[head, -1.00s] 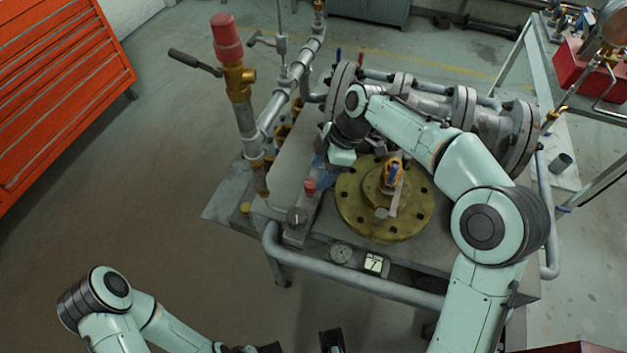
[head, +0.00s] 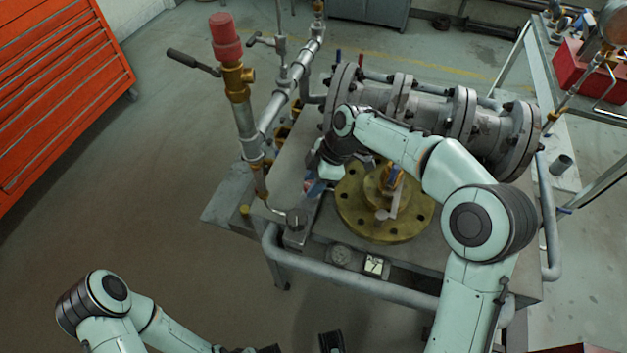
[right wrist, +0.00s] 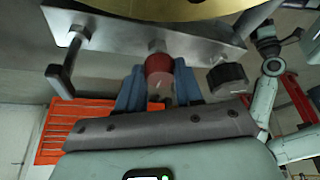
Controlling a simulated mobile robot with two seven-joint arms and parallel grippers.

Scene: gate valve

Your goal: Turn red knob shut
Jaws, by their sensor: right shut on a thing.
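The red knob (right wrist: 158,68) sits on a flat metal bar in the right wrist view. The blue fingers of my right gripper (right wrist: 158,88) stand on either side of it, shut on it. In the head view my right gripper (head: 315,186) reaches down to the left of the round yellow flange (head: 358,220) and hides the knob. My left arm is low at the left, and its gripper is mostly cut off by the bottom edge.
A black knob (right wrist: 226,78) and a dark lever (right wrist: 66,62) are on the same bar. A grey pipe rail (head: 350,284) runs along the bench front. A red-capped vertical pipe (head: 240,90) stands at the left. A large flanged pipe (head: 430,103) lies behind.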

